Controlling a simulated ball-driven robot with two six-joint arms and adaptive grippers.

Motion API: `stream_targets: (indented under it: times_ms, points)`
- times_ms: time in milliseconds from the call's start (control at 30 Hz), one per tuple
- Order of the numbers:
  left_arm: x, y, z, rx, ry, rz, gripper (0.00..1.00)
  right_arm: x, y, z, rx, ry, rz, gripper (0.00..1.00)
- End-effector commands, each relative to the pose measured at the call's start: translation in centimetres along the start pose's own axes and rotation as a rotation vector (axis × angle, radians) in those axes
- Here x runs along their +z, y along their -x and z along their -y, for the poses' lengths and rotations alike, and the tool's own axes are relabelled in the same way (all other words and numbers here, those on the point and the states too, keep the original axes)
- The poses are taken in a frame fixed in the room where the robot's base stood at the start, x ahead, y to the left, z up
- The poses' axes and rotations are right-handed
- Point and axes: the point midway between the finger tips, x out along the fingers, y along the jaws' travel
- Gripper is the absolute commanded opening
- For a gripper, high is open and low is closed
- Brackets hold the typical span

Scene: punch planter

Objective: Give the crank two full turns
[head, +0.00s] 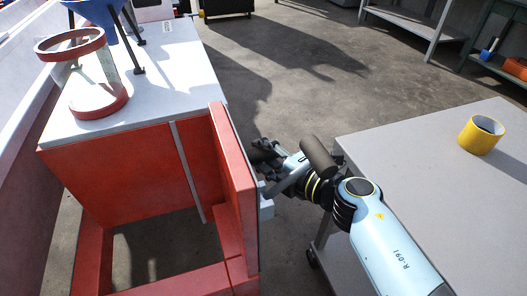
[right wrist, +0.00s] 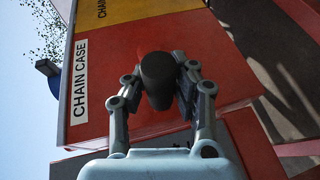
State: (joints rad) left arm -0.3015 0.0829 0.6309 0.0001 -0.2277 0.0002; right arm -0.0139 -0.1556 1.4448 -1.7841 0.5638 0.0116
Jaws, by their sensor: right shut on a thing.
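The crank's dark round handle (right wrist: 158,80) shows nearly end-on in the right wrist view, in front of the red chain case panel. My right gripper (right wrist: 160,88) is shut on this handle, with one finger on each side. In the head view my right gripper (head: 266,152) is beside the outer face of the red panel (head: 232,165), its arm reaching in from the lower right. The panel edge and my own wrist hide most of the crank there. My left gripper is not in view.
A red-rimmed clear cylinder (head: 97,85) and a blue funnel (head: 97,12) sit on the machine's white top (head: 165,75). Open floor lies beyond.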

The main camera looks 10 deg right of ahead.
Motion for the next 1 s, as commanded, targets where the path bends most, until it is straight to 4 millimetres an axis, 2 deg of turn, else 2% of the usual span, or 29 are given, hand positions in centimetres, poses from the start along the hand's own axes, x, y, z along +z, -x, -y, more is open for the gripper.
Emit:
stream_targets:
  times_ms: [233, 367, 500, 633, 1000]
  points:
    - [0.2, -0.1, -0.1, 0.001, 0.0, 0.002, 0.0, 0.0, -0.2, 1.2, -0.004, -0.01, -0.001, 0.0]
    - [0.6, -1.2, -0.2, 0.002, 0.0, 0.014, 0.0, 0.1, -0.5, 2.5, -0.006, -0.009, -0.001, 0.0]
    - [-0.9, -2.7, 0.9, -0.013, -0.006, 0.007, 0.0, 0.3, -0.9, 4.0, 0.074, 0.019, -0.001, 0.0]
    - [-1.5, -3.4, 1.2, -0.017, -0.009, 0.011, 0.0, 0.4, -1.2, 4.3, 0.104, 0.037, -0.002, 0.0]
    - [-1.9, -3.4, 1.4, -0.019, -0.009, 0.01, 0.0, 0.7, -1.9, 5.0, 0.1, 0.039, -0.002, 0.0]
